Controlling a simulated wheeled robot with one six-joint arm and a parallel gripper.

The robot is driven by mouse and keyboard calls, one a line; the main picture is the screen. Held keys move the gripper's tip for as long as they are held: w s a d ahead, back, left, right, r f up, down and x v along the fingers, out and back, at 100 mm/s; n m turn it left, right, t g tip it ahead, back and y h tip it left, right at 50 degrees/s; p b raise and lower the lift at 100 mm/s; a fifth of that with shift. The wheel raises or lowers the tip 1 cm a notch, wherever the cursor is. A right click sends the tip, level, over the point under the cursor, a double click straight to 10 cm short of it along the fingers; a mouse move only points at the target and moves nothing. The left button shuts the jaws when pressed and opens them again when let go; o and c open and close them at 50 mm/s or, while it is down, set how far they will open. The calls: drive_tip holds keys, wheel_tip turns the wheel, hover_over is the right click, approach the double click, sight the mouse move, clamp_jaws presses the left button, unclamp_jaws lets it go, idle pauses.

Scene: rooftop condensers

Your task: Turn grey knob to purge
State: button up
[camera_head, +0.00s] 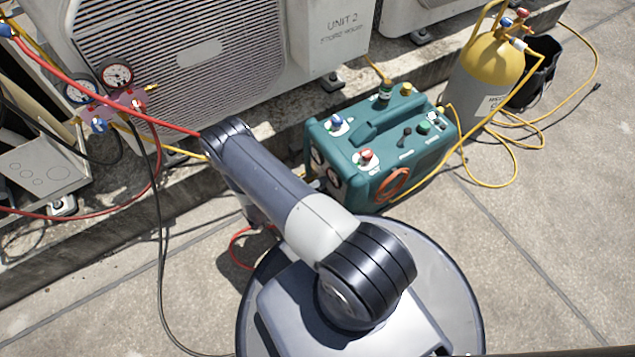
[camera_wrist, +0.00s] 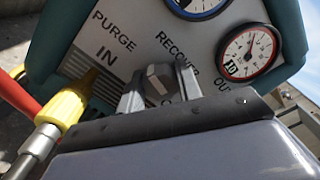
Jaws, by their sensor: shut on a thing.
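The grey knob (camera_wrist: 158,82) is on the light grey front panel of the teal recovery unit (camera_head: 360,130), between the printed words PURGE and RECOVER. My gripper (camera_wrist: 160,84) is shut on the knob, with one finger on each side of it. Which label the knob points to cannot be told, since the fingers and the gripper body cover part of it. In the head view my arm hides the knob and the gripper.
A red-rimmed gauge (camera_wrist: 250,52) is right of the knob. A yellow hose fitting (camera_wrist: 62,107) and a red hose are close at left. A yellow cylinder (camera_head: 487,75) stands right of the unit, and a gauge manifold (camera_head: 110,100) hangs at left. Paving at right is mostly clear.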

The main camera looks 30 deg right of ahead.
drive_tip(key=shift+n, duration=0.7)
drive_tip(key=o, duration=1)
drive_tip(key=shift+c, duration=0.2)
drive_tip(key=a+p, duration=0.2)
drive_tip(key=a, duration=0.8)
drive_tip(key=shift+s+a, duration=0.15)
drive_tip(key=shift+a, duration=0.25)
